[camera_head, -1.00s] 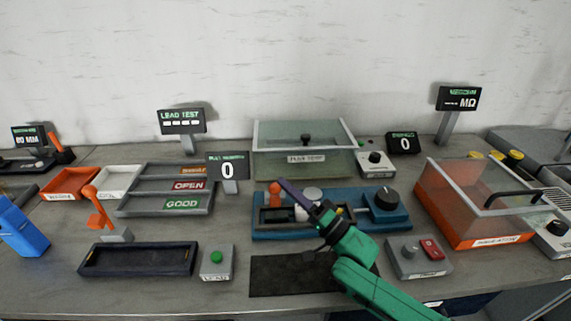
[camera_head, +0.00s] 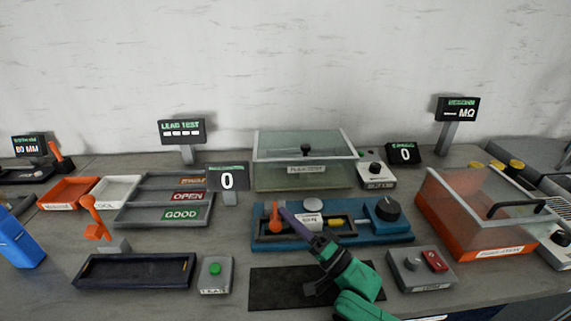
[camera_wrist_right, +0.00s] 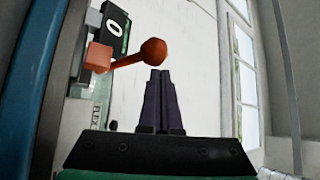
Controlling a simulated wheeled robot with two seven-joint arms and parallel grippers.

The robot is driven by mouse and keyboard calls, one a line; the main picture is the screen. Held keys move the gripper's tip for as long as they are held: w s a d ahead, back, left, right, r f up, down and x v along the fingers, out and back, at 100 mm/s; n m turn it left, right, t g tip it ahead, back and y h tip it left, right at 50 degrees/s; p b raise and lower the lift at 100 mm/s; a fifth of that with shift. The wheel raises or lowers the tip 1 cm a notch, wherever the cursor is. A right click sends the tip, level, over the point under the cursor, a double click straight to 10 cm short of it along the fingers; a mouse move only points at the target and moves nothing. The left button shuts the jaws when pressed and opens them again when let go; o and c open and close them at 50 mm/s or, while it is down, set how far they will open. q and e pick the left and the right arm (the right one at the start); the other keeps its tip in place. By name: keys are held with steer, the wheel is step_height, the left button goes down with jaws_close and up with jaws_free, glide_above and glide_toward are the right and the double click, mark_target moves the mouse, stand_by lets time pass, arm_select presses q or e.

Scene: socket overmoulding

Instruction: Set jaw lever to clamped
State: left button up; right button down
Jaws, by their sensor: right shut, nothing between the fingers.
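The jaw lever (camera_head: 275,220), orange with a round knob, stands at the left end of the blue fixture (camera_head: 360,238) in the head view. In the right wrist view its ball knob (camera_wrist_right: 152,51) lies just beyond my fingertips, with its stem running left to an orange block (camera_wrist_right: 99,56). My right gripper (camera_head: 285,212) is shut and empty, its dark fingers close to the right side of the lever. I cannot tell whether they touch it. The shut fingers also show in the wrist view (camera_wrist_right: 160,75). My left gripper is not in view.
A round dark dial (camera_head: 387,209) sits at the fixture's right end. A clear-lidded box (camera_head: 305,178) stands behind. A black mat (camera_head: 275,287) and a grey control box (camera_head: 421,270) lie in front. An orange-based clear-covered box (camera_head: 478,238) is to the right.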

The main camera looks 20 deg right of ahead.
step_height(320, 180, up, 20)
steer(key=p, duration=0.2)
stand_by(0.4)
steer(key=shift+f, duration=0.1)
